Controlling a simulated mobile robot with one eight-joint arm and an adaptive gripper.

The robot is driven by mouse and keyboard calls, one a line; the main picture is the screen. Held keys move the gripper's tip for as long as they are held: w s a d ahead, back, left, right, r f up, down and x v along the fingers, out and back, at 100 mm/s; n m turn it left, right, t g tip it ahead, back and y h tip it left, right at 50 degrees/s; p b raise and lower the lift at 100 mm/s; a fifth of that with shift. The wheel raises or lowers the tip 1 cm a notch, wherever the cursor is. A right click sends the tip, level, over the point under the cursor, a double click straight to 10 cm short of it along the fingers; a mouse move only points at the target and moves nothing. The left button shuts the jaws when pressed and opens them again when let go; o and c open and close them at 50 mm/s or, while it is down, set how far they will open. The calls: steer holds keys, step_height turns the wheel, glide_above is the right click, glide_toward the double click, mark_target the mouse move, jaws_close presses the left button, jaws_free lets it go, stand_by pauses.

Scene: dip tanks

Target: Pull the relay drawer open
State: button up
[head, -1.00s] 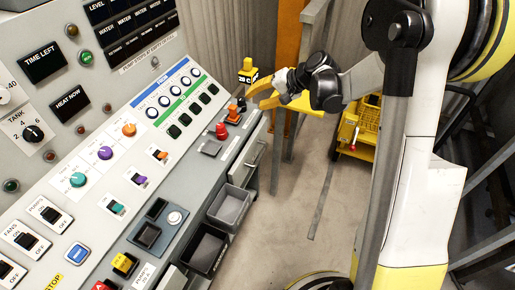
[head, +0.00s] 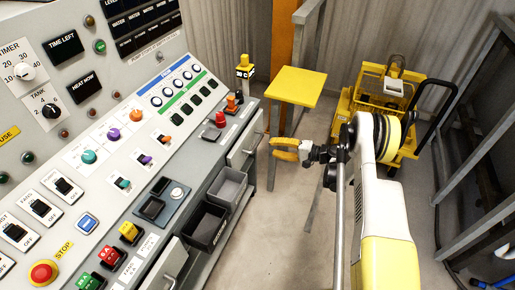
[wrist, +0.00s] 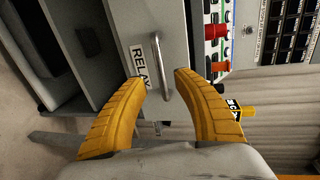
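The relay drawer (head: 240,150) is at the far end of the grey console's front and looks shut in the head view. In the wrist view its grey front (wrist: 176,25) carries a RELAY label (wrist: 138,66) and a metal bar handle (wrist: 158,60). My gripper (head: 272,147) is just right of the drawer in the head view, with a small gap to it. In the wrist view my gripper (wrist: 161,78) has its two yellow fingers spread and empty. The lower part of the handle shows between the fingertips; contact is not visible.
Two dark open bins (head: 236,172) (head: 194,238) sit in the console front nearer me. Another drawer front (head: 168,268) is lower left. A yellow table (head: 295,84) and a yellow cart (head: 350,120) stand beyond.

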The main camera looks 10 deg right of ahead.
mark_target(257, 143)
steer(key=shift+b+x, duration=1.25)
steer(key=shift+x, duration=2.9)
jaws_close()
